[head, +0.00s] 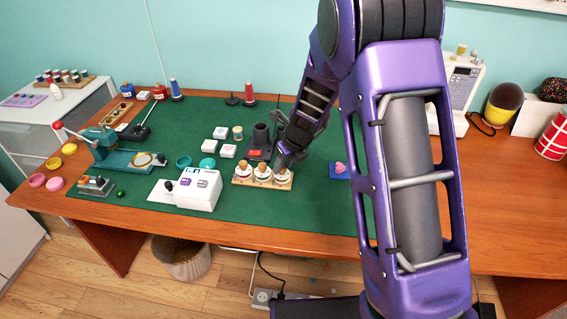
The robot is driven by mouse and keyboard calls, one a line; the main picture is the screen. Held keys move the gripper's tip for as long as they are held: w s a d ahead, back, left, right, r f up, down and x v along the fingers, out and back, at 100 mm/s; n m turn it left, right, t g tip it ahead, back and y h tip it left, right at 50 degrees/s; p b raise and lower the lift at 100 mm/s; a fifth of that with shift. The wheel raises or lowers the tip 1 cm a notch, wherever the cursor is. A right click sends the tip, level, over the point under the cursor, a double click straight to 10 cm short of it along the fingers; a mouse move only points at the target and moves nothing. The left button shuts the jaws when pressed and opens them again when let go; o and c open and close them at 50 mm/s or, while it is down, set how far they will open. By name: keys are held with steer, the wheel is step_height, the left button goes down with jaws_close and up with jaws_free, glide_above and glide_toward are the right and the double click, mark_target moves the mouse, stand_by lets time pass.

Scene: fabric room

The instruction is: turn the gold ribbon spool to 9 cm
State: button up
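A light wooden board (262,182) on the green mat carries three white round dials or spools in a row, each with a brown knob on top. They are the left one (242,173), the middle one (262,175) and the right one (281,177). Which of them is the gold ribbon spool, and any scale marks, are too small to tell. My gripper (284,162) points down at the right one, at or just above its knob. Its fingers are small and partly hidden by my wrist, so their opening and any contact are unclear.
A white box (200,190) stands left of the board and a dark device (261,142) behind it. A teal press (105,150) stands at the left. My arm hides much of the right side.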

jaws_close()
steer(key=shift+n, duration=0.3)
